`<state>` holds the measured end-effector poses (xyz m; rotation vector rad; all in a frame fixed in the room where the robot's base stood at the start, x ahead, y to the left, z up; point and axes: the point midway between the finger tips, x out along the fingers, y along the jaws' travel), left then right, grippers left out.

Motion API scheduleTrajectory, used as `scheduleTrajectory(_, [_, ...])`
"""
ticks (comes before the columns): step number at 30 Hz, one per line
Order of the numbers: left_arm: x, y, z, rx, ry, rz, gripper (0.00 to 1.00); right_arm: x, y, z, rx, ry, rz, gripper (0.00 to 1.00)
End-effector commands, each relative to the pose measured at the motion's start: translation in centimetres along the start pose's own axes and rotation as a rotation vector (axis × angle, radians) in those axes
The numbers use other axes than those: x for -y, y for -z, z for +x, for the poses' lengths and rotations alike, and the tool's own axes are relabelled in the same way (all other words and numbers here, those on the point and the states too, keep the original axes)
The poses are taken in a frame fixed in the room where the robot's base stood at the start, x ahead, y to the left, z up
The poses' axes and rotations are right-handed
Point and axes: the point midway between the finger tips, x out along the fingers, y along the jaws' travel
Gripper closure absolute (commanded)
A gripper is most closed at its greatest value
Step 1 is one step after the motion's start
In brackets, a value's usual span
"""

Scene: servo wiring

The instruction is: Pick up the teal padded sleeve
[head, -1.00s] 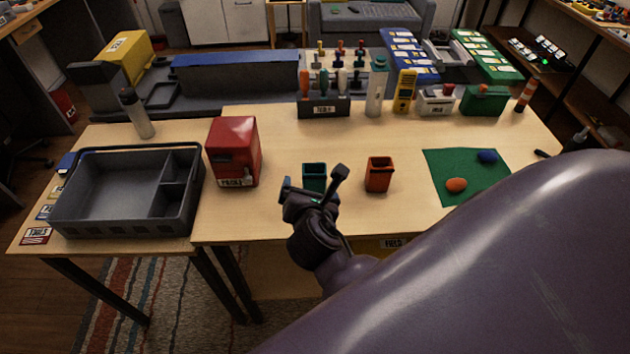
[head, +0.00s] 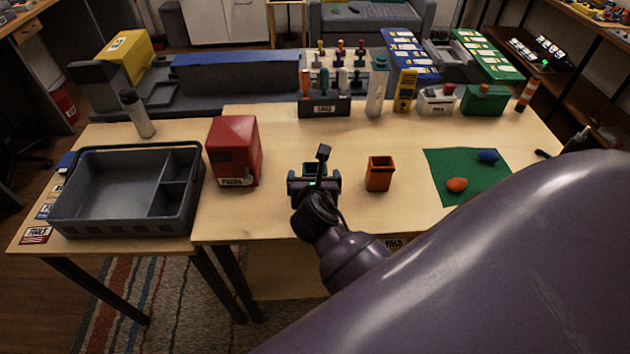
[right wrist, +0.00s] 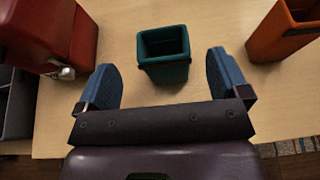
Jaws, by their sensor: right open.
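The teal padded sleeve (right wrist: 165,72) is a small open-topped square box standing upright on the table. In the right wrist view it lies between and ahead of the two blue fingertips. In the head view it is mostly hidden behind my right gripper (head: 314,180). My right gripper, also in the right wrist view (right wrist: 165,80), is open, with a finger on either side of the sleeve's line and gaps between them. I see no contact. My left gripper is not in view.
An orange-red open box (head: 379,176) stands right of the gripper, and a red machine (head: 234,150) stands left. A grey compartment tray (head: 110,222) is farther left. A green mat (head: 440,168) holds an orange and a blue piece. A tool rack (head: 325,108) stands behind.

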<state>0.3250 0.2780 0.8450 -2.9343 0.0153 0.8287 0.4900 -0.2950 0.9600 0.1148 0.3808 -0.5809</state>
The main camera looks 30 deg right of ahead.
Motion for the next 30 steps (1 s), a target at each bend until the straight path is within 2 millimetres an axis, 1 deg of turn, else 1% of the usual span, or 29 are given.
scheduleTrajectory(6, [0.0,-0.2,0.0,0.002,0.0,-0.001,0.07,0.3,0.0,3.0,-0.001,0.001,0.001,0.06])
scheduleTrajectory(9, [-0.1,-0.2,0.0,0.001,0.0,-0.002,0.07,0.3,0.0,4.0,0.0,0.0,0.001,0.06])
scheduleTrajectory(12, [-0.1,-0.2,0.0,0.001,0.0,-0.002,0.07,0.3,0.1,4.3,-0.001,0.001,0.001,0.06])
scheduleTrajectory(18, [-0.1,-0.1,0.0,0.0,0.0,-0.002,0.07,0.3,0.1,4.3,-0.001,0.001,0.0,0.06])
scheduleTrajectory(20, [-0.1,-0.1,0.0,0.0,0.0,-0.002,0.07,0.3,0.1,4.3,-0.001,0.001,0.0,0.14])
scheduleTrajectory(24, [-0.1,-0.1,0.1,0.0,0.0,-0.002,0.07,0.3,0.1,4.3,-0.001,0.001,0.0,0.35])
scheduleTrajectory(29, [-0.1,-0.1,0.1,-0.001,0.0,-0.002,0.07,0.3,0.1,4.3,-0.001,0.001,0.0,0.6])
scheduleTrajectory(30, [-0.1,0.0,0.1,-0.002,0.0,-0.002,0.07,0.3,0.0,4.3,0.0,0.001,0.0,0.61])
